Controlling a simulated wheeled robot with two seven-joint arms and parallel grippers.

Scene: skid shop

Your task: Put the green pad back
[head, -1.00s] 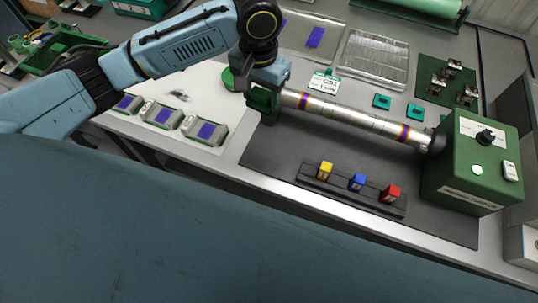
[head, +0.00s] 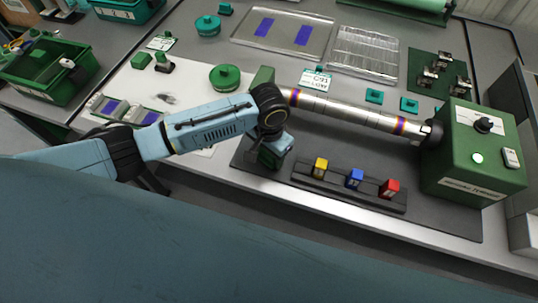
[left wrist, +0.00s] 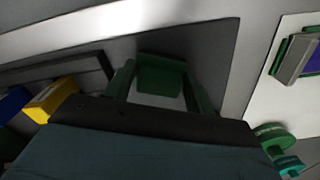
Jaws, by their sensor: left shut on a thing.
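My left gripper (head: 270,157) is at the front left of the dark mat, in front of the left end of the metal tube, with the wrist partly covering it in the head view. In the left wrist view its two dark green fingers (left wrist: 161,92) stand either side of a green block-like piece (left wrist: 162,76), which looks like the green pad. The gripper is shut on it. The pad's underside is hidden, so I cannot tell whether it touches the mat. My right gripper is not in view.
A dark rack (head: 330,184) with yellow (head: 320,168), blue (head: 355,179) and red (head: 389,189) blocks lies to the right. The metal tube (head: 355,114) runs from a green support (head: 262,76) to a green control box (head: 475,155). A round green piece (head: 225,77) stands behind my arm.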

